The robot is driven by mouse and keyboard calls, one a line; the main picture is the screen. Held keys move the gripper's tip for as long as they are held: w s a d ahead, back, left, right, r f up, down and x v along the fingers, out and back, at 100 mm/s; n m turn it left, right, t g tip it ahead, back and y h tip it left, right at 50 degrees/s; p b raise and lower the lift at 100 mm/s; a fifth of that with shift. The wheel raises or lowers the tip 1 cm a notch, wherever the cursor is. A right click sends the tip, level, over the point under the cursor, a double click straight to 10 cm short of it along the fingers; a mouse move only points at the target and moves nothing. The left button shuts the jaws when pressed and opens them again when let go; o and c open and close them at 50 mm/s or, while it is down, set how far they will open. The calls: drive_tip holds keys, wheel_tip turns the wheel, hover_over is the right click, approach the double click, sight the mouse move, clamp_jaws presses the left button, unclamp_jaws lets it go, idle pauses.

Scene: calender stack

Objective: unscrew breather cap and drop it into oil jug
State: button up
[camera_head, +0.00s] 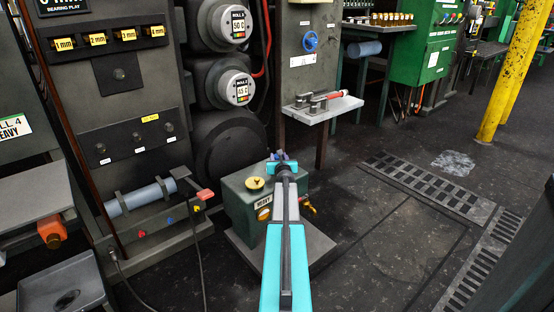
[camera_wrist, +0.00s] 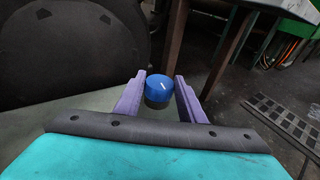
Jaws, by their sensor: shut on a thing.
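A round blue cap (camera_wrist: 160,88) with a white mark on its top sits between the two purple fingers of my gripper (camera_wrist: 160,97) in the wrist view. My gripper is shut on this cap. In the head view my gripper (camera_head: 281,160) is over the back of the top of a dark green box (camera_head: 243,206). The arm hides much of the box's right side. Whether the cap still touches the box cannot be told. A yellow round cap (camera_head: 256,184) sits on the box top, left of my gripper. I cannot make out an oil jug.
Behind the box stand the dark roll ends (camera_head: 238,88) and a grey panel with a blue handwheel (camera_head: 310,41). A small shelf (camera_head: 331,108) with metal parts juts out at the back right. Floor to the right (camera_head: 400,235) is clear. A cable (camera_head: 202,255) hangs at left.

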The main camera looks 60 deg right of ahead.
drive_tip(key=shift+w+a, duration=0.1)
drive_tip(key=shift+w, duration=0.05)
drive_tip(key=shift+s+n+t+y, duration=0.2)
drive_tip(key=shift+n+t+y, duration=0.5)
drive_tip(key=shift+n+y, duration=0.1)
drive_tip(key=shift+n+t+y, duration=0.3)
drive_tip(key=shift+s+f, duration=0.1)
drive_tip(key=shift+s+d+n+t+y+p, duration=0.15)
drive_tip(key=shift+d+n+t+y+p, duration=0.1)
drive_tip(key=shift+n+t+y+p, duration=0.5)
drive_tip(key=shift+n+y, duration=0.35)
drive_tip(key=shift+y, duration=0.1)
drive_tip(key=shift+a, duration=0.1)
drive_tip(key=shift+t, duration=0.25)
